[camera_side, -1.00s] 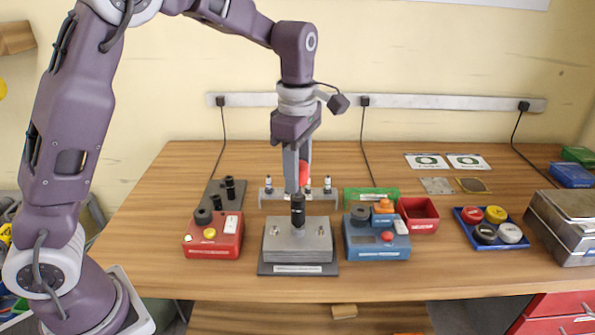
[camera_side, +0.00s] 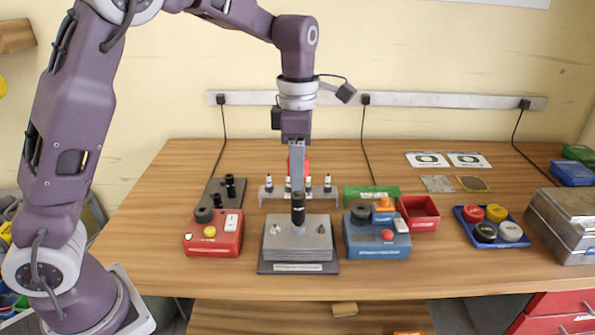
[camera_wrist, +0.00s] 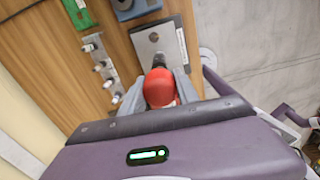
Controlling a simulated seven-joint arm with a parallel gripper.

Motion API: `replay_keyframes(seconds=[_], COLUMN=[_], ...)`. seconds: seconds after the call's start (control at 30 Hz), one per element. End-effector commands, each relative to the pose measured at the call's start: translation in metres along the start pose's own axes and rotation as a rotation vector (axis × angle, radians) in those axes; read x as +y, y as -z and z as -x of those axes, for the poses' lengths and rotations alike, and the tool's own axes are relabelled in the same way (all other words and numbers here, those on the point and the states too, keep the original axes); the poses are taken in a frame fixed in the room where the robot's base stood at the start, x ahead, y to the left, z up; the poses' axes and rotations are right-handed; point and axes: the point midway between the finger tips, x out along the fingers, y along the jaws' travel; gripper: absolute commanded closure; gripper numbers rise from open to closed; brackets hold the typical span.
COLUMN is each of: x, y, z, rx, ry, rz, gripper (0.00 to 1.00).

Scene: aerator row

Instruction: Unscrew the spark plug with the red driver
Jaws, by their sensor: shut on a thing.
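My gripper (camera_side: 297,180) is over the grey metal block (camera_side: 285,245) on its dark base, with its fingers pointing down. It is shut on the red driver (camera_wrist: 160,86), whose rounded red handle sits between the fingers in the wrist view. In the side view the handle (camera_side: 306,166) is partly hidden behind a finger. A black cylindrical part (camera_side: 298,207) stands upright on top of the block, directly below the fingers. I cannot make out the spark plug itself, nor tell exactly how the driver meets it.
A rack (camera_side: 275,193) with several small upright pieces stands just behind the block. A red box (camera_side: 215,244) is on the left and a blue box (camera_side: 378,248) on the right. Further right are a red tray (camera_side: 419,220) and a blue tray (camera_side: 516,240). The front table edge is clear.

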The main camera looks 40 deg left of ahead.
Motion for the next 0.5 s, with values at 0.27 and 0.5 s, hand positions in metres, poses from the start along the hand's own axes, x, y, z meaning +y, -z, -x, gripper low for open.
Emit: replay_keyframes(seconds=[0.27, 0.5], x=[0.000, 0.000], y=[0.000, 0.000], z=[0.023, 0.037], rx=[-0.001, -0.001], ry=[-0.002, -0.002], rz=[0.000, 0.000], gripper=[1.00, 1.00])
